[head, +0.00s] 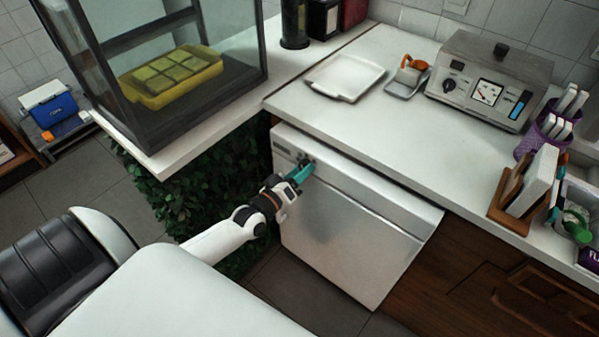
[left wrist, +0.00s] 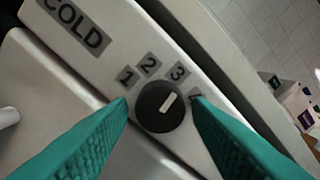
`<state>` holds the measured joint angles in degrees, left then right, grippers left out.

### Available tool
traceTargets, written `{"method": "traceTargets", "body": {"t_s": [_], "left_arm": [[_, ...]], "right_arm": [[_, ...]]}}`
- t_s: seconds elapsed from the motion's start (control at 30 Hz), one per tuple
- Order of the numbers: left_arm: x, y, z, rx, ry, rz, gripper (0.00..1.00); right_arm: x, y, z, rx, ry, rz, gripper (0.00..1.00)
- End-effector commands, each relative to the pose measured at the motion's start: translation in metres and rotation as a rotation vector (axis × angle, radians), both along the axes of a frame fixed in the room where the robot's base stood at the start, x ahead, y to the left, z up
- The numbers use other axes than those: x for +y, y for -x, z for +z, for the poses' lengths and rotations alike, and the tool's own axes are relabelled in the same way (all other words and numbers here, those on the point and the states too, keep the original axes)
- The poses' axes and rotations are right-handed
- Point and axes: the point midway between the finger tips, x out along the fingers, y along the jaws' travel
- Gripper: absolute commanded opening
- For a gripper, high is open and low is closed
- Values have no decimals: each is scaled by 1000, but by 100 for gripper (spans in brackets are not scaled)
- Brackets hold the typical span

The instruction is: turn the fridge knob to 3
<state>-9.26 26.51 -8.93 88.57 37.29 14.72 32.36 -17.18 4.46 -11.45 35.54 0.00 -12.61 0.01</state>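The fridge (head: 350,220) is a white unit under the counter, with a control strip along its top edge. Its round black knob (left wrist: 158,112) sits on that strip, below the labels 1, 2, 3 and a partly hidden 4. The knob's white mark (left wrist: 168,101) points up and right, toward the 3. My left gripper (head: 302,174) is at the strip. In the left wrist view its teal fingers (left wrist: 160,98) are open, one on each side of the knob. A gap shows at the left finger; I cannot tell whether the right finger touches. My right gripper is not in view.
The counter (head: 400,135) overhangs just above the fridge strip. A glass case (head: 180,70) with a yellow tray stands to the left, over a leafy panel (head: 195,195). A white tray (head: 345,78) and a metal appliance (head: 490,80) stand on the counter. Floor before the fridge is clear.

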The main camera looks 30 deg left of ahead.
Motion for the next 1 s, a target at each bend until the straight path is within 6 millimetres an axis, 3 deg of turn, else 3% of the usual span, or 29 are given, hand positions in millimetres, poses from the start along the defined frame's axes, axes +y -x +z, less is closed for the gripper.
{"method": "traceTargets", "body": {"t_s": [0.43,0.8,1.0], "left_arm": [[0,8,0,1,-1,-1,55],[6,82,-2,4,0,-1,55],[9,111,-1,2,-1,-1,55]], "right_arm": [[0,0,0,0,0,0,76],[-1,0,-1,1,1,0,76],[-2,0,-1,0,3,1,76]]}}
